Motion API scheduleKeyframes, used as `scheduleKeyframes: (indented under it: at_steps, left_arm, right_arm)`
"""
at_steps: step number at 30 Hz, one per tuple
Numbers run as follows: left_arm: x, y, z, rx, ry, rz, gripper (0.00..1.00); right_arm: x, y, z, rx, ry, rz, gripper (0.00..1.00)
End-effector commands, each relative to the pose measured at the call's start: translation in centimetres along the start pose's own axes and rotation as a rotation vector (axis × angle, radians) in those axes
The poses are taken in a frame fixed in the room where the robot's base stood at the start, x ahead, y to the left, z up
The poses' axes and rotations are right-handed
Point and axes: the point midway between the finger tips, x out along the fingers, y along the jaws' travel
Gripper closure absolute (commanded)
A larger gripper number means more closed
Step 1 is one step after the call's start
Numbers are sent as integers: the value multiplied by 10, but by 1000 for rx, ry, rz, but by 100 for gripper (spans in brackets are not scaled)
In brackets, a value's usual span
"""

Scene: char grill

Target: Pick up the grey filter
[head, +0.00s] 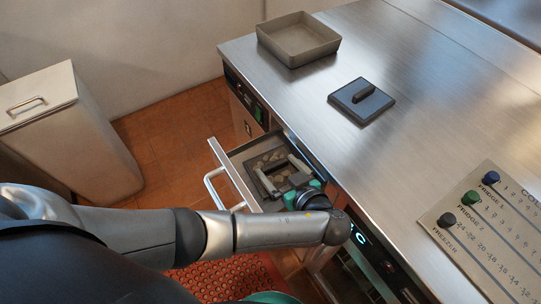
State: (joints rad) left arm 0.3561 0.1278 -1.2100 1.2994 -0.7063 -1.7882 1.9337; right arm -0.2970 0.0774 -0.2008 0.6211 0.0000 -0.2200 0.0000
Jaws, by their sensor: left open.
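An open metal drawer (222,156) juts out from the counter front. Inside it lies a dark grey square frame (250,167) with brownish lumps around it; it looks like the grey filter, partly hidden by my gripper. My left gripper (276,164) reaches over the drawer from the right, its two pale fingers apart above the frame. I cannot tell whether the fingers touch it. Nothing is visibly held.
A grey square tray (298,45) and a flat dark square plate with a handle (362,101) rest on the steel counter (425,90). A labelled panel with knobs (490,235) is at the right. A pale bin (75,135) stands left. Most of the counter is clear.

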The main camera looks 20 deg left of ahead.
Motion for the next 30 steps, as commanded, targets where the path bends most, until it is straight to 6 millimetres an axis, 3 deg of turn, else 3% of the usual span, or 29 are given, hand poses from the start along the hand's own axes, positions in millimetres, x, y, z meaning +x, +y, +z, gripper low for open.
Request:
scheduleKeyframes:
  at_steps: [10, 27, 30]
  left_arm:
    - [-3, -2, 3, 0, -1, 0, 0]
    - [-3, -1, 2, 0, -1, 0, 64]
    - [-3, -1, 2, 0, 0, 0, 65]
  right_arm:
    - [0, -3, 0, 1, 1, -4, 100]
    - [0, 2, 4, -1, -6, 3, 100]
    - [0, 2, 4, -1, -7, 3, 100]
